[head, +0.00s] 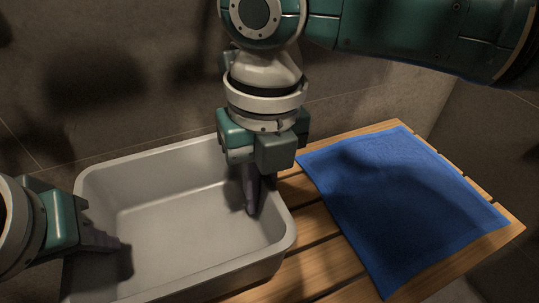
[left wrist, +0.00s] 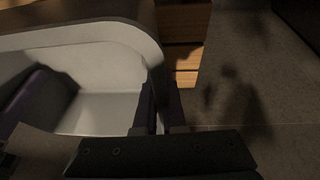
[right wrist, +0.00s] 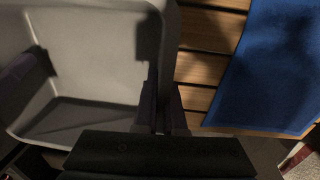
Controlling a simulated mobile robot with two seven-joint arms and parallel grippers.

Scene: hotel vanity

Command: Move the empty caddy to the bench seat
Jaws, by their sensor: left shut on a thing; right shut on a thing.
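The empty grey caddy (head: 175,205) is an open rectangular tub at the left of the head view, upright over or on the wooden slatted bench seat (head: 310,225). I cannot tell whether its base touches the slats. My left gripper (head: 108,245) is shut on its left wall, one finger inside. In the left wrist view the caddy's wall (left wrist: 152,50) runs between the fingers. My right gripper (head: 252,195) is shut on its right wall, and that wall (right wrist: 153,40) shows between the fingers in the right wrist view. The caddy's outer base is hidden.
A blue towel (head: 400,200) lies flat on the right part of the bench, and also shows in the right wrist view (right wrist: 275,70). A strip of bare slats separates it from the caddy. A tiled wall (head: 150,70) stands behind.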

